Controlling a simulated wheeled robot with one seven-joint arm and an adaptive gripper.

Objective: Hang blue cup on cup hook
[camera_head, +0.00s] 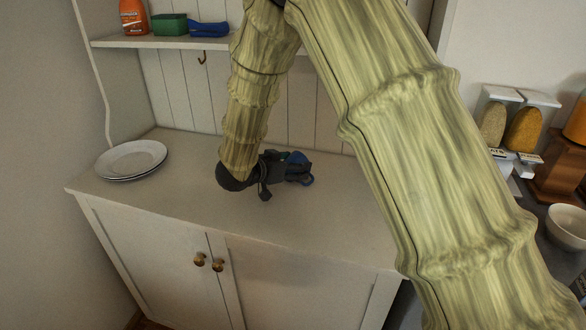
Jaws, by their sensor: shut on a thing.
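The blue cup (305,180) is low over the counter, in the middle of the picture. Only part of its blue rim or handle shows past my gripper. My gripper (294,168) is dark, points to the right and is shut on the cup. I cannot tell whether the cup touches the counter. The cup hook (202,58) is a small dark hook under the shelf, at the upper left, apart from the cup and empty.
White plates (131,159) are stacked on the counter (180,200) at the left. Dispensers (523,127) and a white bowl (567,227) stand at the right.

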